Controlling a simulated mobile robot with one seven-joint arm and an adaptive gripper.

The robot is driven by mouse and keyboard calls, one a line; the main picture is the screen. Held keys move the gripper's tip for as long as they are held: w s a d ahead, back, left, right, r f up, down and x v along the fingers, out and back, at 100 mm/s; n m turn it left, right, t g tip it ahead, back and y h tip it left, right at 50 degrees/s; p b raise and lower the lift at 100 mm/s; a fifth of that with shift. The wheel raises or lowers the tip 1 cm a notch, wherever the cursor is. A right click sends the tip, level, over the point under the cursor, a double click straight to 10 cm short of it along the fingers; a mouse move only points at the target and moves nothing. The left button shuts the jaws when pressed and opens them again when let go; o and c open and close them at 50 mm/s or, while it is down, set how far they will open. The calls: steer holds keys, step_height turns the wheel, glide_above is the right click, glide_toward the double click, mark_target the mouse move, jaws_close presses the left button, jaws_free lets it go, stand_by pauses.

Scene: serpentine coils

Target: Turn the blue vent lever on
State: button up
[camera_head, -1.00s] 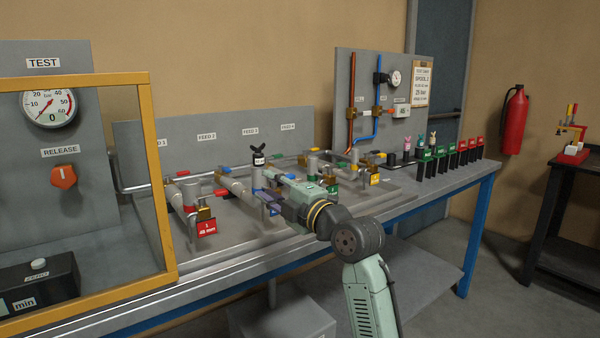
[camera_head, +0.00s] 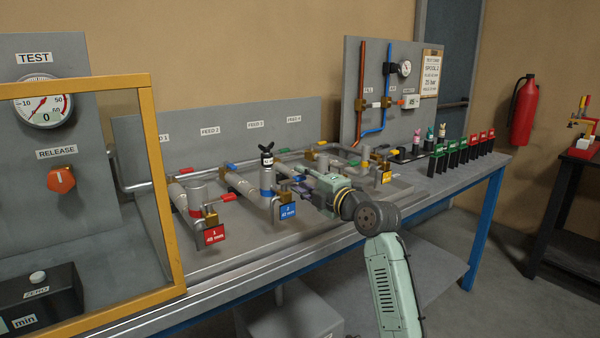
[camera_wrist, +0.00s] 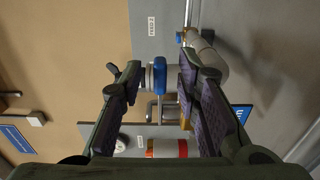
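The blue-marked feed has an upright grey cylinder with a blue band (camera_head: 266,192) and a blue "2" tag (camera_head: 288,211). I cannot single out its vent lever with certainty in the head view. My gripper (camera_head: 303,181) is just right of this cylinder, above the bench. In the wrist view my gripper (camera_wrist: 159,68) is open, with its two dark fingers apart. A blue band or handle (camera_wrist: 159,76) shows in the gap between them; I cannot tell whether a finger touches it. A small blue part (camera_wrist: 179,37) shows farther up on the pipe.
A red-banded cylinder with a red "1" tag (camera_head: 214,234) stands to the left. A black winged piece (camera_head: 267,149) tops the blue-banded cylinder. Pipes run close around my gripper. A yellow-framed screen (camera_head: 160,190) bounds the left; several green and red blocks stand at the right.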

steer(key=shift+x, duration=0.8)
steer(key=shift+c, duration=0.4)
jaws_close()
